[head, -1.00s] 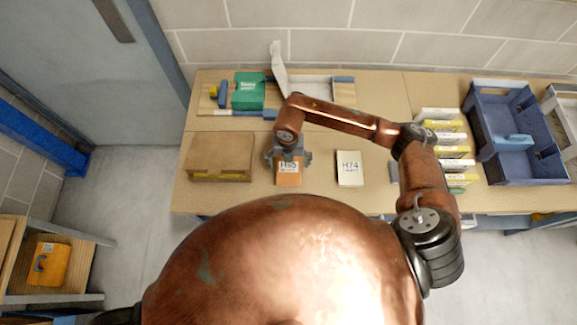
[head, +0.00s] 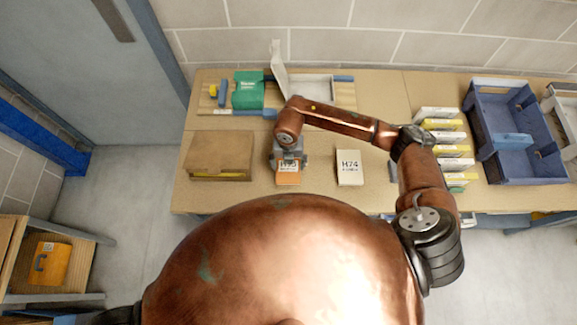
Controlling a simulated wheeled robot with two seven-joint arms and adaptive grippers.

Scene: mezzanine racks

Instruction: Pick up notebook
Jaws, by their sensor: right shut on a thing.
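An orange notebook (head: 288,179) with a white label lies at the front of the wooden table, left of the middle. My right gripper (head: 288,160) is over its far part and shut on it; the fingers and arm hide part of the label. I cannot tell whether the notebook is lifted off the table. A cream notebook or booklet marked H74 (head: 349,168) lies to the right, apart from the gripper. My left gripper is not in view.
A brown box (head: 221,152) stands just left of the gripper. Behind are a green box (head: 248,90) and an open white tray (head: 312,88). Several small boxes (head: 440,138) and a blue crate (head: 500,110) stand at the right.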

